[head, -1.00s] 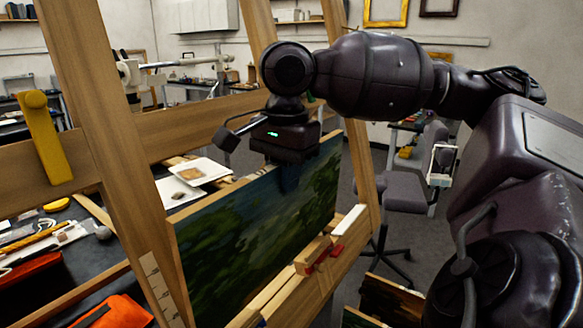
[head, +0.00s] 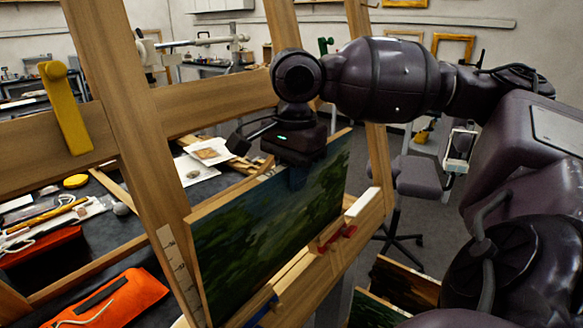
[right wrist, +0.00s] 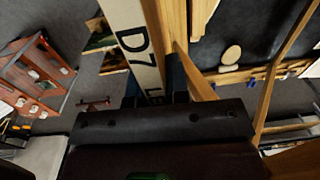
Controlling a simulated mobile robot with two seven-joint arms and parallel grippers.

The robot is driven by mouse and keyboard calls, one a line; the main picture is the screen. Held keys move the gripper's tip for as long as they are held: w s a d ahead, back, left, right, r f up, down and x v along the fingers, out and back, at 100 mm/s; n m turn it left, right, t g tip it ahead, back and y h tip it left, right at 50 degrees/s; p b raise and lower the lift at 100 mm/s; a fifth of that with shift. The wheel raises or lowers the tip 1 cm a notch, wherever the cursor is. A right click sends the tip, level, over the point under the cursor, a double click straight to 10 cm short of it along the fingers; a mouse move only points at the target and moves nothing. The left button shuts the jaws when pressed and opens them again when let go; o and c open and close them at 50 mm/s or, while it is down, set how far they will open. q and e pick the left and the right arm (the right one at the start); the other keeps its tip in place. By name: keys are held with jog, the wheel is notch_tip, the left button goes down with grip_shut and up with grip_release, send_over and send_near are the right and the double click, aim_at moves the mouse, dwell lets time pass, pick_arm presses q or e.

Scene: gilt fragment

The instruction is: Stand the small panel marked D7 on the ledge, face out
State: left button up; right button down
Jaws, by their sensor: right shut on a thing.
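The small panel (head: 270,225) is a dark green landscape painting. In the head view its painted face is turned towards me, and it stands roughly upright at the easel. My right gripper (head: 296,163) is shut on its top edge from above. In the right wrist view a pale strip marked D7 (right wrist: 130,45) runs along the panel, away from the right gripper's fingers (right wrist: 155,88). The wooden ledge (head: 345,258) runs along the panel's lower edge. I cannot tell whether the panel rests on it. My left gripper is not in view.
A red clip (head: 338,238) and a white block (head: 362,203) are on the ledge by the panel. The easel post (head: 125,130) stands left of the panel. A cluttered dark table (head: 105,235) is behind. A grey chair (head: 415,172) and other paintings (head: 405,285) are at the right.

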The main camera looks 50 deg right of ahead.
jog(key=shift+f, duration=0.15)
jog(key=c, duration=1)
grip_release()
jog(key=shift+s, duration=0.1)
